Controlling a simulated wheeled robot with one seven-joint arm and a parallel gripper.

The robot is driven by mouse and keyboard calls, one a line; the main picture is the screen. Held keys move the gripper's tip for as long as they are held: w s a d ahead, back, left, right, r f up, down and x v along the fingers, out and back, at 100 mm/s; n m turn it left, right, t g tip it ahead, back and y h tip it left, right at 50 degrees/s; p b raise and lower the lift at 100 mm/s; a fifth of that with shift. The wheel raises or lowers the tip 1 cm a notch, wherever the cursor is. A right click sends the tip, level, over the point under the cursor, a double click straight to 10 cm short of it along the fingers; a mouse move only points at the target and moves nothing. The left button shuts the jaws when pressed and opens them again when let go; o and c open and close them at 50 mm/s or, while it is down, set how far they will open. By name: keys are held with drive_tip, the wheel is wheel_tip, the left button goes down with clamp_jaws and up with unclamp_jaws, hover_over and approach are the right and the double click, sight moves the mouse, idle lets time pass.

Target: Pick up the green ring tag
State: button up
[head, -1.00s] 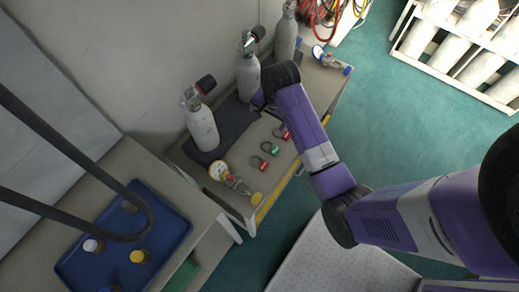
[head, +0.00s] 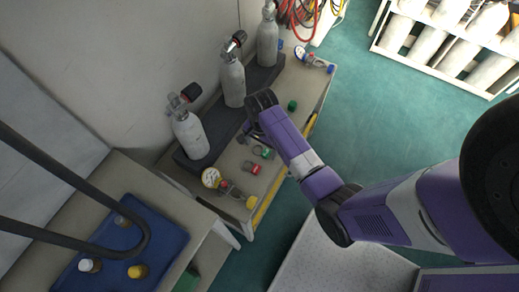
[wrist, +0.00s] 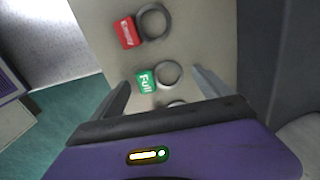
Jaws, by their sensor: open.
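The green ring tag is a green label reading "Full" (wrist: 146,82) joined to a dark grey ring (wrist: 168,73). It lies flat on the bench, and also shows in the head view (head: 263,152). My gripper (wrist: 161,78) is open above it, with the tag between the two fingers in the wrist view. I see no contact. In the head view my gripper (head: 251,132) is just beyond the tag, over the bench.
A red ring tag (wrist: 127,32) lies close beside the green one. Another ring (wrist: 176,104) is mostly hidden by my gripper. A gauge regulator (head: 212,178) lies at the near bench end. Grey cylinders (head: 190,135) stand along the wall side.

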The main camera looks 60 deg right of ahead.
drive_tip(key=shift+f, duration=0.2)
drive_tip(key=c, duration=1.4)
drive_tip(key=shift+r, duration=0.15)
drive_tip(key=shift+c, duration=0.2)
wheel_tip(320, 180, up, 20)
drive_tip(key=p, duration=0.6)
